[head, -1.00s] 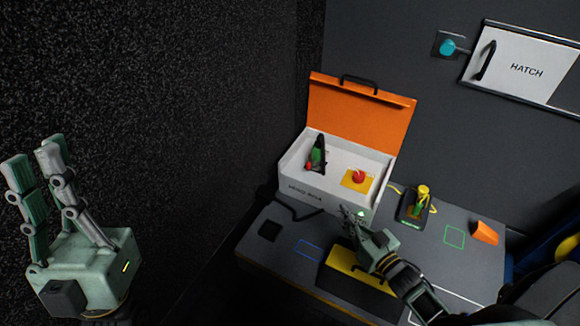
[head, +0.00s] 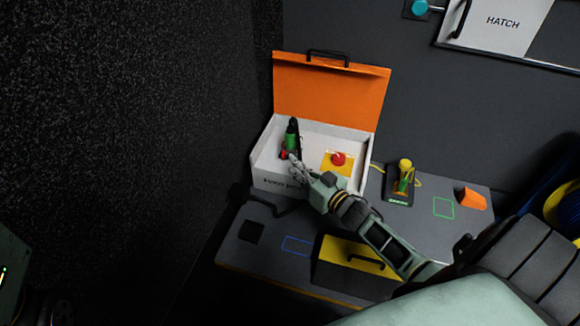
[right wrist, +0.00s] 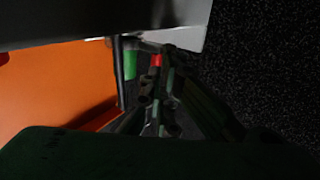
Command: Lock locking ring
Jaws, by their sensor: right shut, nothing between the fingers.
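A green cylindrical part (head: 291,138) with a red piece at its lower end stands in the left of the open white case (head: 262,160). I cannot tell for sure which part is the locking ring; the red piece (right wrist: 156,60) shows near my fingers in the right wrist view, beside the green part (right wrist: 130,65). My right gripper (head: 293,163) is shut and empty, its fingertips at the case's front wall close to the red piece. Whether they touch it is unclear. Only a bit of my left gripper's body (head: 8,275) shows at the left edge; its fingers are out of view.
The orange lid (head: 330,90) stands open behind. A red button (head: 338,158) on yellow is in the case's right. A yellow-green device (head: 404,175) and orange block (head: 471,198) are to the right.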

